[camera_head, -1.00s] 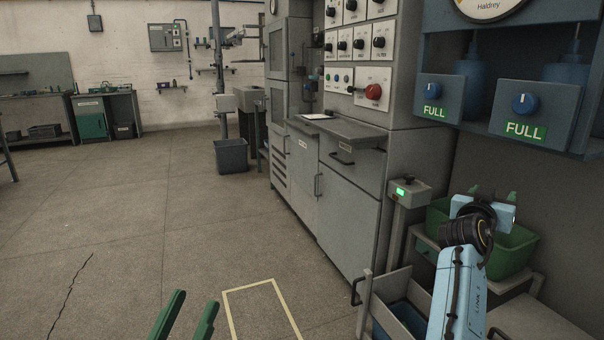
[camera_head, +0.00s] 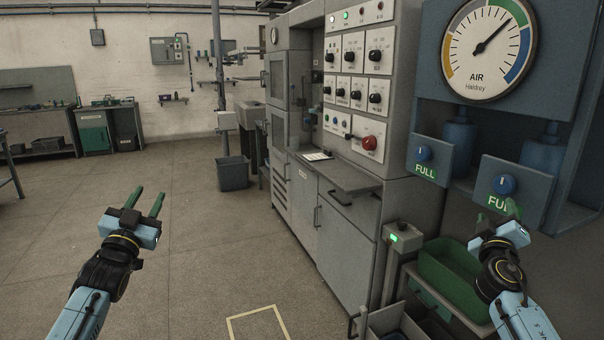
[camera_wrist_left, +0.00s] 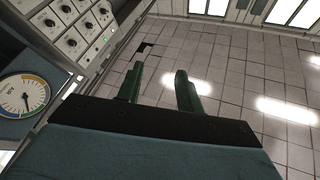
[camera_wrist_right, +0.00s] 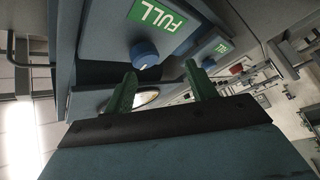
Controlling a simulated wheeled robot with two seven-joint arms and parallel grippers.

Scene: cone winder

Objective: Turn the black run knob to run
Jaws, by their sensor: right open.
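Several black knobs sit on white plates on the grey machine, in an upper row (camera_head: 375,55) and a lower row (camera_head: 375,98). Their labels are too small to read, so I cannot tell which is the run knob. They also show in the left wrist view (camera_wrist_left: 69,42). My left gripper (camera_head: 149,203) is open and empty over the floor, well left of the machine. My right gripper (camera_head: 497,214) is open and empty at the right, in front of the blue-grey cabinet, below its blue knob (camera_head: 504,185). Both grippers are apart from the black knobs.
A red button (camera_head: 369,143) is below the knobs, above a protruding grey shelf (camera_head: 350,178). A post with a green-lit box (camera_head: 404,237) and a green bin (camera_head: 450,272) stand at right. An air gauge (camera_head: 487,45) hangs upper right. The floor at left is clear.

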